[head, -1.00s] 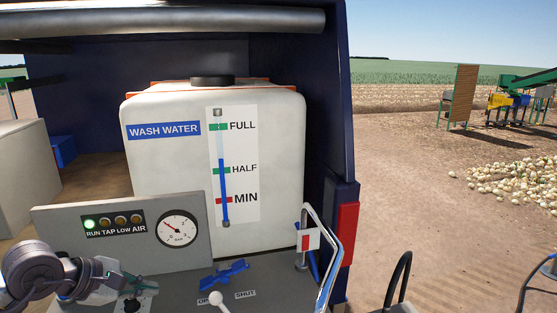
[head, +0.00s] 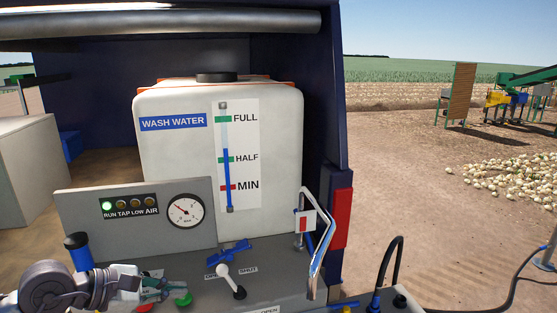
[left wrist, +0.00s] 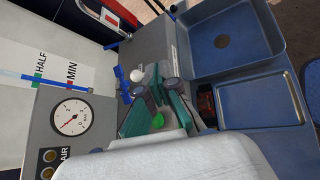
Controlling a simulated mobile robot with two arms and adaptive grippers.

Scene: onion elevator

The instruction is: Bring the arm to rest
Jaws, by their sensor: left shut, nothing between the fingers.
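My left arm comes in at the lower left of the head view. Its gripper (head: 160,288) is shut and empty, low in front of the control panel (head: 85,220) and beside a green knob (head: 183,299). In the left wrist view my gripper (left wrist: 161,95) shows over the worktop, with the green knob (left wrist: 158,121) close by its fingers. Whether it touches the knob I cannot tell. My right gripper is in neither view.
The wash water tank (head: 180,170) stands behind the panel and its gauge (head: 186,211). A white-balled lever (head: 223,268), a blue tap handle (head: 230,252) and a metal hoop (head: 325,240) are to the right. A blue basin (left wrist: 235,40) shows in the wrist view.

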